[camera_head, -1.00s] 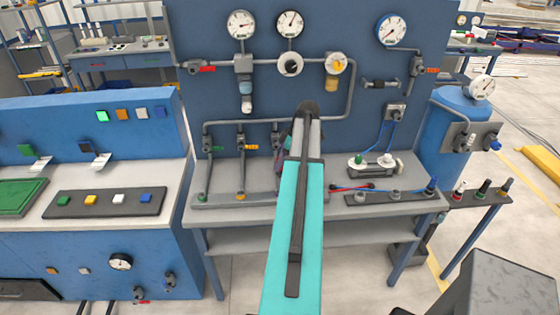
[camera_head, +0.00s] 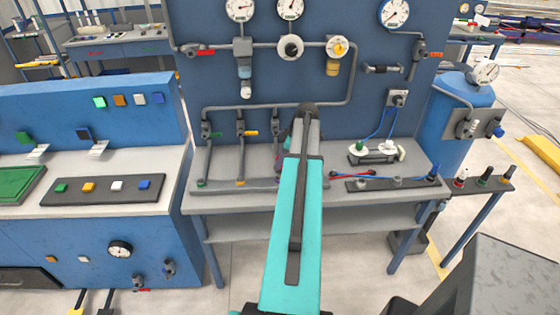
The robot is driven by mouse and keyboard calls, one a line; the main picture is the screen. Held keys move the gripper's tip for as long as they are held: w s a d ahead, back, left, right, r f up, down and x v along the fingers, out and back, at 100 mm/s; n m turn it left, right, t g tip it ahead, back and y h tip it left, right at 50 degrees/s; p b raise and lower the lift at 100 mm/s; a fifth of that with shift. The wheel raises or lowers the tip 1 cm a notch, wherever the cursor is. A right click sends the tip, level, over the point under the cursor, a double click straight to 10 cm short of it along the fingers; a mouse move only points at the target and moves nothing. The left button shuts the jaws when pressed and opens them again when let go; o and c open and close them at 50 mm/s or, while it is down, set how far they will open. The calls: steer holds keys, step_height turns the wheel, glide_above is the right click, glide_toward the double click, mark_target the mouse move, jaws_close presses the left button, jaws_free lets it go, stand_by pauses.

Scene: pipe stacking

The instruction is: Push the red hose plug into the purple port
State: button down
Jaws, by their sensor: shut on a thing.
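My teal arm fills the middle of the view, and its dark wrist end reaches up in front of the bench. My gripper is hidden behind the arm; only a dark sliver shows left of the wrist, and no fingertips can be made out. A red hose (camera_head: 352,174) lies low over the bench (camera_head: 230,203), just right of the arm, beside a blue hose. Its left end passes behind the arm, so the red plug cannot be seen. No purple port can be made out; the area behind the arm is hidden.
A dark port strip (camera_head: 372,185) lies on the bench right of the arm. A white-topped fitting (camera_head: 387,148) with blue hoses stands behind it. Grey upright pipes (camera_head: 241,152) with valves stand at left. A side shelf (camera_head: 478,195) at right holds coloured caps.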

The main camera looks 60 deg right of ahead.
steer(key=shift+f+b, duration=1.25)
steer(key=shift+f, duration=0.4)
stand_by(1.5)
steer(key=c, duration=1.5)
jaws_free()
steer(key=shift+r, duration=0.15)
steer(key=shift+b+v, duration=2)
steer(key=shift+v, duration=4.85)
steer(key=shift+s, duration=0.1)
